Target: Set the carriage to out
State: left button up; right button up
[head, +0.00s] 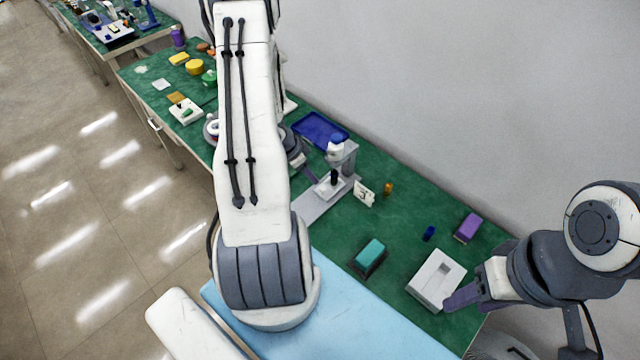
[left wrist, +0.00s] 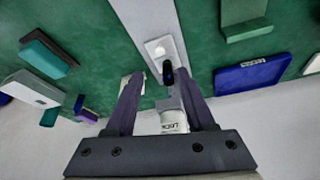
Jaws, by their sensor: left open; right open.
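A grey pump stand (head: 348,160) with a long flat rail (head: 312,208) stands on the green bench. In the left wrist view my open left fingers (left wrist: 160,82) point toward the black knob (left wrist: 168,73) on the white carriage (left wrist: 158,47); contact cannot be told. A labelled white canister (left wrist: 174,121) shows between the fingers. My right gripper (head: 462,298) is open and empty beside a white box.
A white card (head: 364,194) stands right of the pump stand, and a blue tray (head: 308,122) lies behind it. A teal block (head: 370,254), the white box (head: 422,287) and a purple block (head: 467,227) are at the right. The bench between is mostly clear.

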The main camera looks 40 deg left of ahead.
aim_at(322, 189)
pick_arm(q)
jog(key=b+x, duration=0.1)
jog(key=x, duration=0.9)
grip_shut()
jog(key=shift+a, duration=0.1)
dwell(1.2)
